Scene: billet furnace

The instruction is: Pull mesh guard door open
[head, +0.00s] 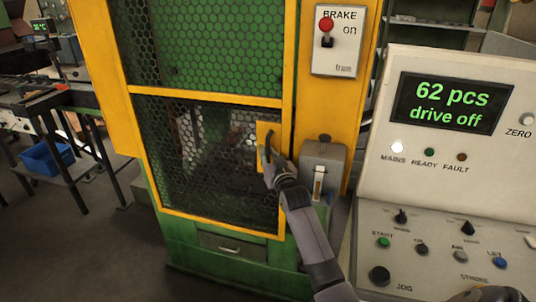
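The mesh guard door (205,95) is a yellow frame with dark hexagonal mesh on a green machine, and it looks closed. Its black handle (268,147) sits on a yellow plate at the door's right side. My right gripper (268,163) is at the lower part of this handle, its arm reaching up from the bottom right. The fingers are small and overlap the handle, so I cannot tell whether they are shut on it. My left gripper is not in view.
A grey latch box (320,170) is just right of the handle. A control console (450,180) reading "62 pcs drive off" fills the right side. A brake switch panel (338,40) is above. A bench with a blue bin (47,158) stands left; the floor before it is clear.

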